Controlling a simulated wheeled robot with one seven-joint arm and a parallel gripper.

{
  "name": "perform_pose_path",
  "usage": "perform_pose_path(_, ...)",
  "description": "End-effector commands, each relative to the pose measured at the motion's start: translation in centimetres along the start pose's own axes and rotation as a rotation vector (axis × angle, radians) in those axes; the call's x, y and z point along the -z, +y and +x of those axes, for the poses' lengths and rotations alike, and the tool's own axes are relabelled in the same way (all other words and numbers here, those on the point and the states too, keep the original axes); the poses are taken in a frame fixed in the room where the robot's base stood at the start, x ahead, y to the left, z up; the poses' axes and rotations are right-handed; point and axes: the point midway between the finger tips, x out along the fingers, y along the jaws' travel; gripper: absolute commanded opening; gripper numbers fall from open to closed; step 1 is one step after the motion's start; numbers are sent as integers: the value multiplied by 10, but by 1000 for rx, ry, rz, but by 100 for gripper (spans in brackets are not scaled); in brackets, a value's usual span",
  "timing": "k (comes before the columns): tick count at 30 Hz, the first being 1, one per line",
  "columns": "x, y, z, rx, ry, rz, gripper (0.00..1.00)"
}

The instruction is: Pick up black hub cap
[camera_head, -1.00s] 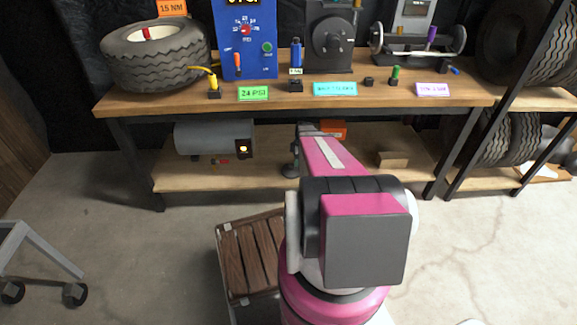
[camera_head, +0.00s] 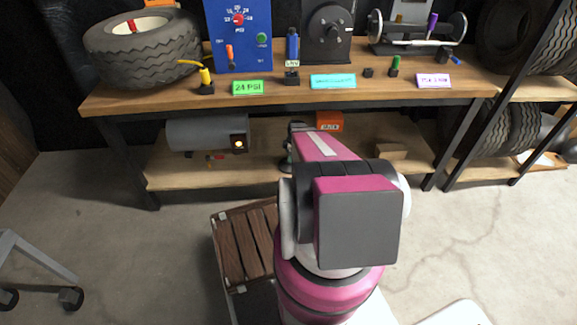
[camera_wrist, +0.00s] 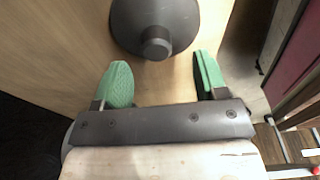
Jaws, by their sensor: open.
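A dark, round, dome-shaped piece with a raised centre knob, which looks like the black hub cap (camera_wrist: 178,22), is at the top of the wrist view, over a light wooden surface. Its upper part is cut off by the picture edge. My gripper (camera_wrist: 160,64) is open and empty, with its two green fingers apart. The knob lies just beyond the fingertips, roughly midway between them. In the head view my pink arm reaches towards the lower shelf (camera_head: 205,178) and hides much of the area at its end, so the cap cannot be made out clearly there.
The bench top (camera_head: 150,97) overhangs the lower shelf. A slatted wooden crate (camera_head: 240,243) stands on the floor nearby.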

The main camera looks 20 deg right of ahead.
Motion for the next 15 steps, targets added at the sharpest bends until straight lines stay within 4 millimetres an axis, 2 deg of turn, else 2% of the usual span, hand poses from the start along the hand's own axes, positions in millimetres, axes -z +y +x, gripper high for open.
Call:
perform_pose_path(10, 2, 6, 42, 1, 0, 1, 66)
perform_pose_path(15, 2, 5, 50, -1, 0, 1, 66)
